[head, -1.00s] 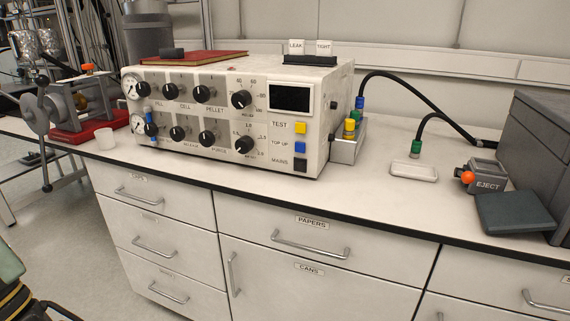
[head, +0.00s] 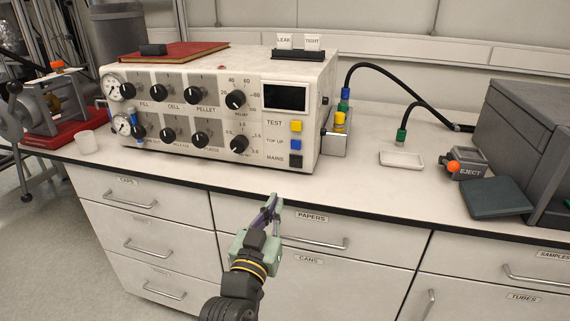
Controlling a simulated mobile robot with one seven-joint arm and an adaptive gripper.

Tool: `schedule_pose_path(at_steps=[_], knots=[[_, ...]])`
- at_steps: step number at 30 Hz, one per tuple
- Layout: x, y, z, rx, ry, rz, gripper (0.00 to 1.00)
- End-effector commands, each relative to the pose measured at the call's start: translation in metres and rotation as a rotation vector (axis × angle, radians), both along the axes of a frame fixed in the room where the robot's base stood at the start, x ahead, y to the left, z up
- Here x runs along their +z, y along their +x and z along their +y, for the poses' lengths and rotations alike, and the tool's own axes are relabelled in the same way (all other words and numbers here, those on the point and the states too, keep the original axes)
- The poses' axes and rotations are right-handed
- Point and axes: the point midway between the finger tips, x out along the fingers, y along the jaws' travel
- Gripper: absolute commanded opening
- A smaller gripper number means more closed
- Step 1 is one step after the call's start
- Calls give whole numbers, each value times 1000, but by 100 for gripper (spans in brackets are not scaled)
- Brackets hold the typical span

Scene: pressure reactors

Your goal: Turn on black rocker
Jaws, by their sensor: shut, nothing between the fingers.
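The black rocker (head: 296,162) is the lowest of three square switches on the right of the white control box's front, beside the word MAINS. A blue switch (head: 296,145) marked TOP UP and a yellow switch (head: 296,126) marked TEST sit above it. I cannot tell the rocker's tilt at this size. The white control box (head: 215,150) stands on the bench, its dark display (head: 285,96) blank. My gripper (head: 273,200) is shut and empty, in front of the drawers, below and a little left of the rocker in the picture, apart from the box.
The bench top (head: 360,190) is clear in front of the box. To the right are a white dish (head: 402,158), a grey EJECT unit (head: 465,163) with an orange knob, and a dark pad (head: 497,197). A white cup (head: 87,141) stands left. Drawer handles (head: 315,242) project below the bench.

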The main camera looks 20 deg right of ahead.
Motion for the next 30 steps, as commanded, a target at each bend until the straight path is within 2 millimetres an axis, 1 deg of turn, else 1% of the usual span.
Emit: schedule_pose_path(at_steps=[7, 11, 14, 24, 30], knots=[[1, 2, 0, 3, -1, -3, 0], [4, 11, -6, 3, -2, -4, 0], [8, 25, -16, 2, -3, -4, 0], [21, 84, -56, 3, -1, -3, 0], [24, 107, -70, 5, -2, -1, 0]])
